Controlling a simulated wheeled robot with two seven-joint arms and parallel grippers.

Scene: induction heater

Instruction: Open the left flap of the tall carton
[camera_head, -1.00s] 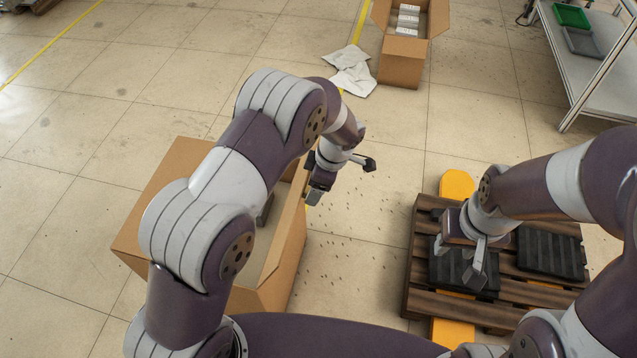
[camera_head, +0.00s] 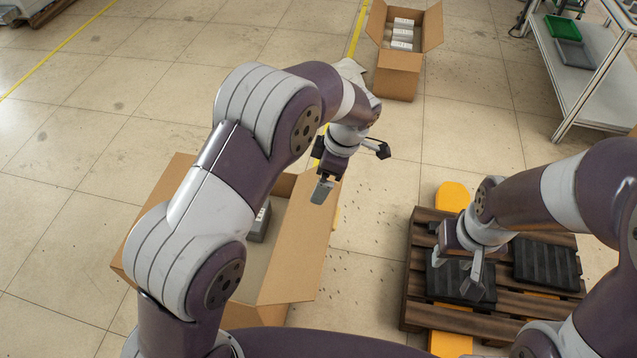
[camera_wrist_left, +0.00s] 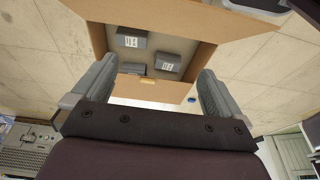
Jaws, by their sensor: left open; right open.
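The near carton (camera_head: 283,240) stands on the floor at the left, partly hidden by my left arm. Its right-hand flap (camera_head: 305,245) leans outward, and its left-hand flap (camera_head: 150,200) spreads out behind the arm. Dark grey boxes (camera_head: 260,222) lie inside. My left gripper (camera_head: 325,184) is open and empty, beside the upper end of the right-hand flap; I cannot tell if it touches. In the left wrist view the carton opening and its grey boxes (camera_wrist_left: 168,62) show between the spread fingers. My right gripper (camera_head: 458,270) is open over the pallet, apart from the cartons.
A second open carton (camera_head: 398,82) with white boxes stands at the far back. A wooden pallet (camera_head: 415,280) with black trays (camera_head: 545,262) is at the right. A shelf cart (camera_head: 580,90) stands back right. Floor between cartons is mostly clear.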

